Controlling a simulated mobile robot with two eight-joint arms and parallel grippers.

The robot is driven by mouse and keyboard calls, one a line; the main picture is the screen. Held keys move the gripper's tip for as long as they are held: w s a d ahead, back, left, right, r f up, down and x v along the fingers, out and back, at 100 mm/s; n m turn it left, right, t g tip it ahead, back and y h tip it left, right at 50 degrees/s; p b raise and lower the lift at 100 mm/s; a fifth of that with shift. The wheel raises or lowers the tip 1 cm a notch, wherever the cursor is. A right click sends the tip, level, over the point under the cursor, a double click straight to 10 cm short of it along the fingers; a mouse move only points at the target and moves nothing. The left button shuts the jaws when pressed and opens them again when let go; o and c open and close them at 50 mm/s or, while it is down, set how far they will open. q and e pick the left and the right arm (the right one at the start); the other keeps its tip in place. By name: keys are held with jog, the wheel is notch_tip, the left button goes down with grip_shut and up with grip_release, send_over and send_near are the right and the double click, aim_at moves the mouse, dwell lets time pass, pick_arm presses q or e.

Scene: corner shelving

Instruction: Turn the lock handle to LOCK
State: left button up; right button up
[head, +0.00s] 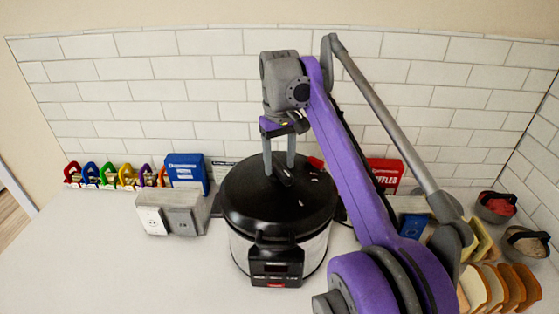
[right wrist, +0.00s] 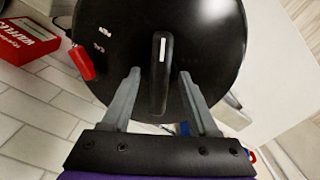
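The black pressure cooker (head: 262,215) stands on the white counter, with its round black lid (head: 250,190) on top. The dark bar-shaped lock handle (right wrist: 160,85) lies across the lid, with a white mark near one end. My right gripper (head: 280,168) comes down from above onto the lid. In the right wrist view its two fingers (right wrist: 159,75) are apart, one on each side of the handle, with gaps showing between them and it. A red piece (right wrist: 82,62) and small pale markings (right wrist: 102,40), too small to read, are at the lid's edge. My left gripper is out of view.
A red waffle box (head: 385,174), bread slices (head: 495,288) and bowls (head: 495,208) are right. The front left counter is clear.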

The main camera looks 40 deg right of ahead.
aim_at(280, 165)
notch_tip(280, 165, up, 11)
dwell(0.7)
jog(key=shift+f, duration=0.1)
jog(key=shift+f, duration=0.1)
dwell(0.4)
